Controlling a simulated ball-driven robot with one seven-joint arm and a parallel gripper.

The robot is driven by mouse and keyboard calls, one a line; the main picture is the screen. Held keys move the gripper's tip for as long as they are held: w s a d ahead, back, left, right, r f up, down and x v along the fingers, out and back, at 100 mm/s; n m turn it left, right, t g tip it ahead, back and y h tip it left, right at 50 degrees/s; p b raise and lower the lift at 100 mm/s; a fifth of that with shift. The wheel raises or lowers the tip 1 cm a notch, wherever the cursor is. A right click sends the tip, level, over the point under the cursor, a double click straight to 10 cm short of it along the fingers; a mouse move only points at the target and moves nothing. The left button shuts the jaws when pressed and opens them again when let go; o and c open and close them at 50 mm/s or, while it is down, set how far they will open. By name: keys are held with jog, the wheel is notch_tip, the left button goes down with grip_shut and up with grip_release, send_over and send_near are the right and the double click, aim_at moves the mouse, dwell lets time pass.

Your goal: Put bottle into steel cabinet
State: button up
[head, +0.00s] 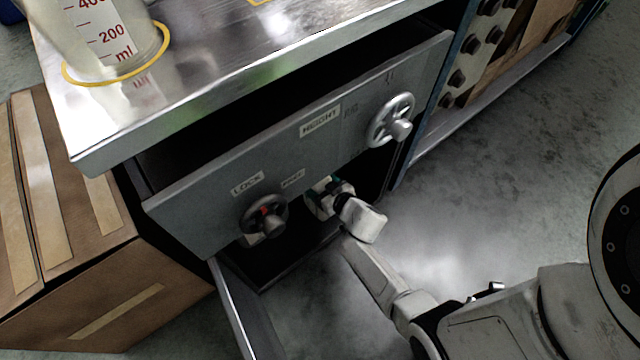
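The steel cabinet (215,190) stands under a shiny metal worktop, with a dark opening below its front panel. Its low door (243,305) stands swung outward at the lower left. My gripper (322,196) is at the opening, just under the panel's lower edge, with its tip partly inside the shadow. A small pale and green shape shows at its tip; I cannot tell whether this is part of the gripper or a held bottle. The fingers are too small and dark to read. No bottle can be clearly made out.
The panel carries two handwheels, a dark one (264,217) and a silver one (391,121). A measuring jug (110,35) stands on the worktop (225,65). Cardboard boxes (70,250) crowd the left side. The floor (480,190) to the right is clear.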

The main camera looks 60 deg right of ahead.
jog(key=o, duration=0.4)
jog(key=shift+r, duration=0.1)
jog(key=shift+r+p, duration=0.2)
jog(key=shift+p, duration=0.1)
jog(key=p+v, duration=0.7)
jog(key=v, duration=0.4)
jog(key=s+d+r+m+g+h, duration=0.1)
jog(key=s+d+r+g+h, duration=0.15)
jog(key=r+g, duration=0.4)
jog(key=s+a+r+n+g+y, duration=0.1)
jog(key=s+a+r+y, duration=0.1)
jog(key=a+r, duration=0.1)
jog(key=s+a+r+n+g+y, duration=0.1)
jog(key=s+a+r+g+y, duration=0.1)
jog(key=s+a+r, duration=0.1)
jog(key=s+a+r+n+g+y, duration=0.2)
jog(key=a+r, duration=0.2)
jog(key=a, duration=0.2)
jog(key=shift+s+a+r+g, duration=0.25)
jog(key=shift+s+a+r, duration=0.05)
jog(key=shift+s+a, duration=0.1)
